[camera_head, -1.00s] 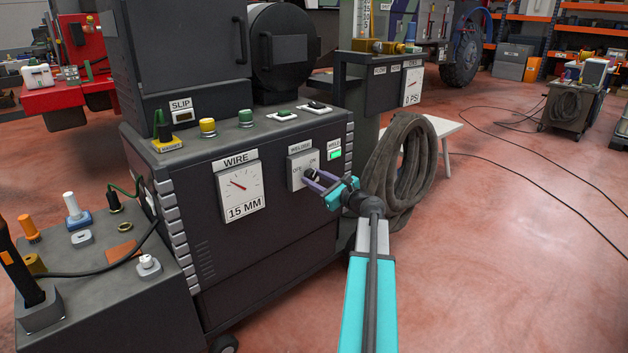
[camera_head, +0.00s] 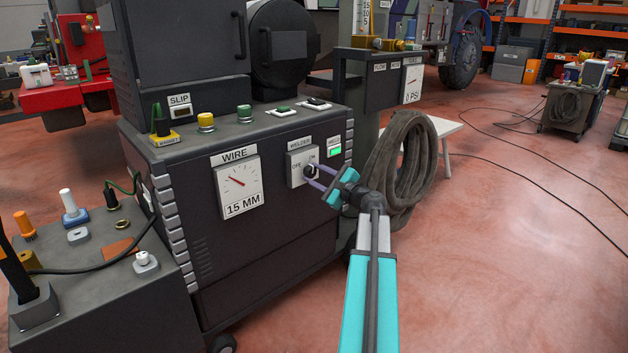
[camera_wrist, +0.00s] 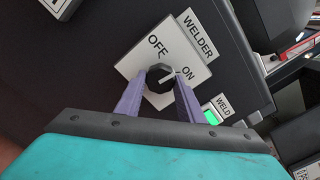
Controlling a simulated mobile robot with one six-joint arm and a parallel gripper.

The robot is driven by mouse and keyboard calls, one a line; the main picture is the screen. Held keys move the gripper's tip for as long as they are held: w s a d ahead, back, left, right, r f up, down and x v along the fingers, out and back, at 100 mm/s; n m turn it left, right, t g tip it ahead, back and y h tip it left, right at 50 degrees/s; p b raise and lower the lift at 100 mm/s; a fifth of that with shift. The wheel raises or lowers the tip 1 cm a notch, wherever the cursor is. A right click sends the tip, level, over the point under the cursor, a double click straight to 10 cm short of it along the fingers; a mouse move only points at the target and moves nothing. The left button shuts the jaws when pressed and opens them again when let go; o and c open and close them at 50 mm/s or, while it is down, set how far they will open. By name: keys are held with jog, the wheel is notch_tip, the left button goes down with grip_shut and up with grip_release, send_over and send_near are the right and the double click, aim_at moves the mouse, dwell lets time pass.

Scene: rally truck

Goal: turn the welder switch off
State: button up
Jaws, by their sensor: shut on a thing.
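The welder switch is a black round knob (camera_wrist: 160,77) on a pale plate (camera_wrist: 166,62) marked OFF and ON, under a WELDER label (camera_wrist: 200,36). In the wrist view the white mark on the knob points toward ON. My gripper (camera_wrist: 158,84) has its two purple fingers on either side of the knob, shut on it. In the head view my gripper (camera_head: 312,172) reaches the switch plate (camera_head: 297,164) on the front of the dark cabinet and partly covers the knob. The green WELD light (camera_head: 335,151) beside it is lit; it also shows in the wrist view (camera_wrist: 211,117).
A WIRE gauge (camera_head: 238,186) reading 15 MM sits left of the switch. Several knobs and buttons stand on the cabinet top (camera_head: 222,130). A coiled hose (camera_head: 405,160) hangs close to the right of my arm. The red floor (camera_head: 500,240) at right is mostly clear.

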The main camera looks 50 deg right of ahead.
jog(key=n+b, duration=0.2)
jog(key=n, duration=0.1)
jog(key=shift+f+n, duration=0.1)
jog(key=shift+n, duration=0.3)
jog(key=n+b, duration=0.3)
jog(key=shift+n, duration=0.3)
jog(key=n+b, duration=0.2)
jog(key=shift+n, duration=0.3)
jog(key=shift+r+n+b, duration=0.25)
jog(key=shift+n+b, duration=0.85)
jog(key=shift+n, duration=0.2)
jog(key=o, duration=1.1)
jog(key=shift+c, duration=0.2)
jog(key=shift+s+r, duration=0.1)
jog(key=s+p, duration=0.4)
jog(key=s, duration=0.9)
jog(key=shift+s+a, duration=0.3)
jog(key=shift+a, duration=0.15)
